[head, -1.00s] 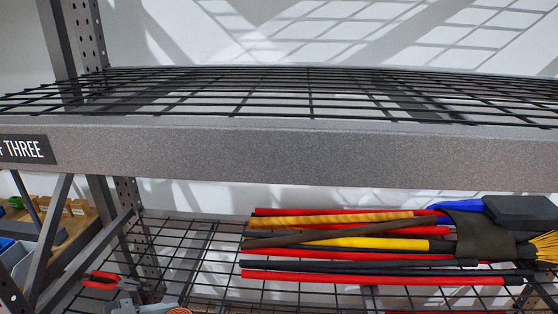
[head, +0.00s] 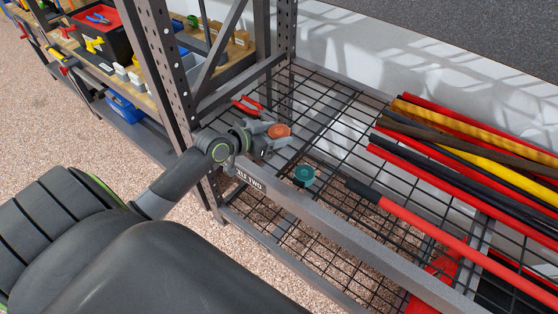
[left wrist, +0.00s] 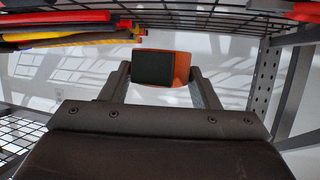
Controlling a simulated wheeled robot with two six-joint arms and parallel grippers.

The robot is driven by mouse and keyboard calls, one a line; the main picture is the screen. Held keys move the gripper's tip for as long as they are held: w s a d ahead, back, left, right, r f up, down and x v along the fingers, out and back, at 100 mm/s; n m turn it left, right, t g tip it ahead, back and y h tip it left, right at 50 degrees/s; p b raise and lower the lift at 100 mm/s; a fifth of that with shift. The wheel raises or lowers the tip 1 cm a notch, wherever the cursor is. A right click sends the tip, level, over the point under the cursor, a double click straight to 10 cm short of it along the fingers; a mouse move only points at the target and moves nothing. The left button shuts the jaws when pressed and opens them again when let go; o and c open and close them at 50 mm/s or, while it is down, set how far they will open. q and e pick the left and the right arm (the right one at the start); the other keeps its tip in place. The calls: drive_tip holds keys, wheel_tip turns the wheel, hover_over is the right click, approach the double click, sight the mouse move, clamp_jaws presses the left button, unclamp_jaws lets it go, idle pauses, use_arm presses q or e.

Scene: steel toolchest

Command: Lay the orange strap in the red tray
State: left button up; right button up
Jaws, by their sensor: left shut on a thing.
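My left gripper (head: 271,138) is over the wire shelf near its left end, shut on the orange strap (head: 280,131). The strap looks like a small roll. In the left wrist view the strap (left wrist: 182,68) sits between the two fingertips, with a dark face in front of its orange side. A red tray-like area (head: 97,19) with blue-handled pliers in it shows on a black box at the upper left, well away from the gripper. My right gripper is not in view.
A teal roll (head: 304,175) lies on the shelf near the front beam, close to my left gripper. Red-handled pliers (head: 247,104) lie behind it. Long red, black and yellow rods (head: 470,150) fill the right side. A steel upright (head: 165,70) stands between gripper and black box.

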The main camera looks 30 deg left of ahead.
sight(275, 164)
use_arm(q)
drive_tip(key=shift+w+a+f, duration=0.1)
drive_tip(key=shift+f, duration=0.05)
wheel_tip(275, 164, down, 9)
drive_tip(key=shift+f+b, duration=0.2)
drive_tip(key=shift+b, duration=0.8)
drive_tip(key=shift+f+b, duration=0.3)
drive_tip(key=shift+b, duration=0.05)
drive_tip(key=o, duration=1)
drive_tip(key=shift+r, duration=0.1)
